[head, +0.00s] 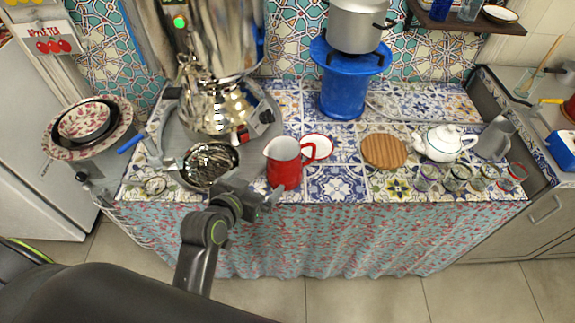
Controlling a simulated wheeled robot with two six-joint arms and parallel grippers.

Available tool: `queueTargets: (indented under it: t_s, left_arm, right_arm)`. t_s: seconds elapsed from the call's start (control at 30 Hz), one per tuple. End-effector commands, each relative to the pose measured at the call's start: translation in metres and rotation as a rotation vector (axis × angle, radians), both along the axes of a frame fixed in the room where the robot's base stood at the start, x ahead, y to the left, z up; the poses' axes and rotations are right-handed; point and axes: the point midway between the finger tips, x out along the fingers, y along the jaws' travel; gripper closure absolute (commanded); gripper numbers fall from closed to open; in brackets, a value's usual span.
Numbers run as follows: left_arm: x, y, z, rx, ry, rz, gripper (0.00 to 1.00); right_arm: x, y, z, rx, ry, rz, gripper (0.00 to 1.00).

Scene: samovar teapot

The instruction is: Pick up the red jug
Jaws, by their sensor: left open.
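The red jug (284,168) stands upright on the tiled counter (330,184) near its front edge. Its pale rim faces up and its red handle is on the right. My left gripper (264,191) is at the counter's front edge, just left of and in front of the jug's lower part. It is open, with nothing seen between its fingers. Whether a finger touches the jug cannot be told. My right gripper is out of view.
A shiny samovar (213,95) stands behind left, with a metal strainer bowl (209,163) in front. A red-rimmed saucer (318,146) is close behind the jug. A wooden board (384,151), white teapot (445,143) and several glasses stand right. A blue stand (343,95) holds a pot (355,26).

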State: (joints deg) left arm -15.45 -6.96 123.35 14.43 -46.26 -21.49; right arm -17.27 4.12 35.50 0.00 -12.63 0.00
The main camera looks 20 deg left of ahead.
Motion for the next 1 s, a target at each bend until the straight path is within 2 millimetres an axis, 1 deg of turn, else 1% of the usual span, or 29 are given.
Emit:
queueTargets:
  t_s: [0.03,0.1,0.23,0.47,0.8,1.0]
  left_arm:
    - [-0.001,-0.001,0.011,0.0,-0.021,-0.004,0.0]
    - [-0.001,-0.002,0.02,0.001,-0.039,-0.007,0.0]
    - [0.007,-0.003,0.023,0.002,-0.048,-0.011,0.0]
    - [0.041,-0.009,0.01,0.002,-0.048,-0.011,0.0]
    - [0.089,-0.017,-0.01,0.003,-0.046,-0.011,0.0]
    - [0.107,-0.019,-0.018,0.003,-0.047,-0.01,0.0]
  right_arm:
    - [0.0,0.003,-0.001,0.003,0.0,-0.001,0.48]
    - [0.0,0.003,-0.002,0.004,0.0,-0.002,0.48]
    - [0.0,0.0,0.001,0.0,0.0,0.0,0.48]
    - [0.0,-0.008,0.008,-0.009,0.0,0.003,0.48]
    - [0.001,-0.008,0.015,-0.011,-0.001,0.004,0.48]
    - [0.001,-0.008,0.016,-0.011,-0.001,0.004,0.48]
